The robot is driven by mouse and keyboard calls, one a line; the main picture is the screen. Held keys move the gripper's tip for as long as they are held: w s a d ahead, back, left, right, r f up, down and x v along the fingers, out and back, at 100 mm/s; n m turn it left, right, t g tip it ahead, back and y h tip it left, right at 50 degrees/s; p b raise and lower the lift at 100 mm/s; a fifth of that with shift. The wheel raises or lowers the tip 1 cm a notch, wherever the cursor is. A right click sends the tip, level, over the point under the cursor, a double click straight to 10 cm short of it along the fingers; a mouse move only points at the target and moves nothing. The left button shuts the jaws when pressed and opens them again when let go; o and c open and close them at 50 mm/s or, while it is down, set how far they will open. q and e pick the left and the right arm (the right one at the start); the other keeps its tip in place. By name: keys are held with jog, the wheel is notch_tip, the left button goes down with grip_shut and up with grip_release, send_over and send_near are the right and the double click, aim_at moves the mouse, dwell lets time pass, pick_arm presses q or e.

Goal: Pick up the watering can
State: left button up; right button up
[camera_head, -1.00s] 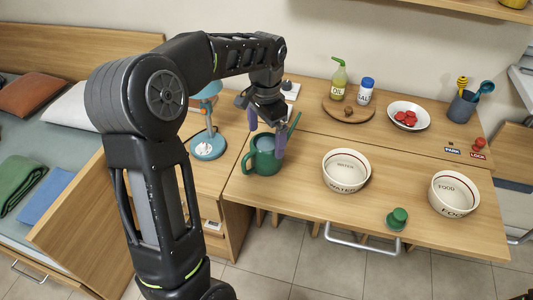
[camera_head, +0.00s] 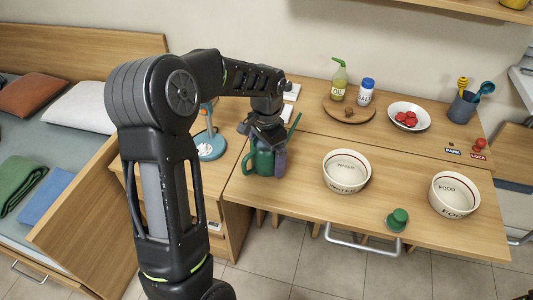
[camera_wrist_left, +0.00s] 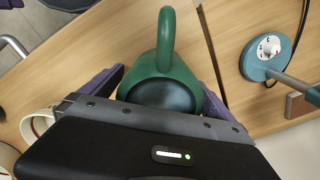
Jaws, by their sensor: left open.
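The green watering can (camera_head: 263,159) stands upright near the left end of the wooden counter, with its handle to the left and its thin spout to the upper right. My left gripper (camera_head: 266,158) points down over it with its jaws open. In the left wrist view the can (camera_wrist_left: 165,62) lies between the two purple fingers of the gripper (camera_wrist_left: 162,88), its looped handle pointing away from the palm. Whether a finger touches the can cannot be told. My right gripper is not in view.
A white water bowl (camera_head: 346,186) stands right of the can, with a food bowl (camera_head: 453,208) farther right. A green knob-like object (camera_head: 397,218) sits between them near the front edge. A blue lamp base (camera_head: 208,147) stands to the left. Bottles stand on a round board (camera_head: 335,108) behind.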

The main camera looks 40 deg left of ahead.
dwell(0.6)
pick_arm(q)
jog(key=c, duration=1.9)
